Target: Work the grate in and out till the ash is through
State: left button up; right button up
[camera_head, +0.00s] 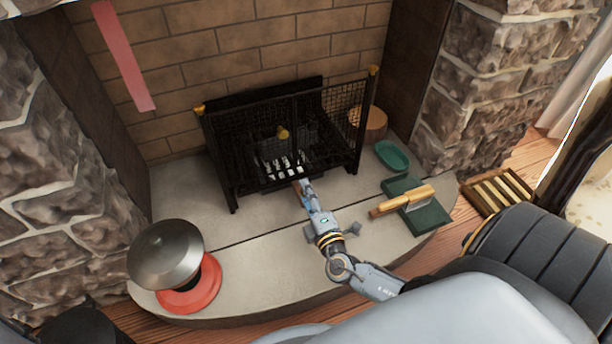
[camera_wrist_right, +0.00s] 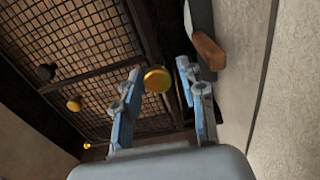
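The black fire basket (camera_head: 225,165) stands in the brick fireplace, with mesh sides and brass knobs on its corners. Pale grey-white bars or ash (camera_head: 283,165) show low inside it, and a brass knob (camera_head: 283,133) shows above them. My right gripper (camera_head: 302,185) is at the basket's lower front edge. In the right wrist view its two fingers (camera_wrist_right: 159,72) are apart, with a brass knob (camera_wrist_right: 157,80) showing between the tips; contact cannot be told. A wooden handle (camera_wrist_right: 207,50) lies just beyond the right-hand finger. My left gripper is not visible.
On the stone hearth (camera_head: 270,262) are a red base (camera_head: 192,293) with a metal dome (camera_head: 166,253), a green mat (camera_head: 428,217) with a wooden-handled tool (camera_head: 405,200), and a green dish (camera_head: 393,156). A slatted wooden tray (camera_head: 497,190) sits on the floor at right.

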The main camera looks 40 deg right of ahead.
jog(key=shift+r, duration=0.1)
jog(key=v, duration=0.7)
jog(key=shift+s, duration=0.25)
jog(key=shift+c, duration=0.2)
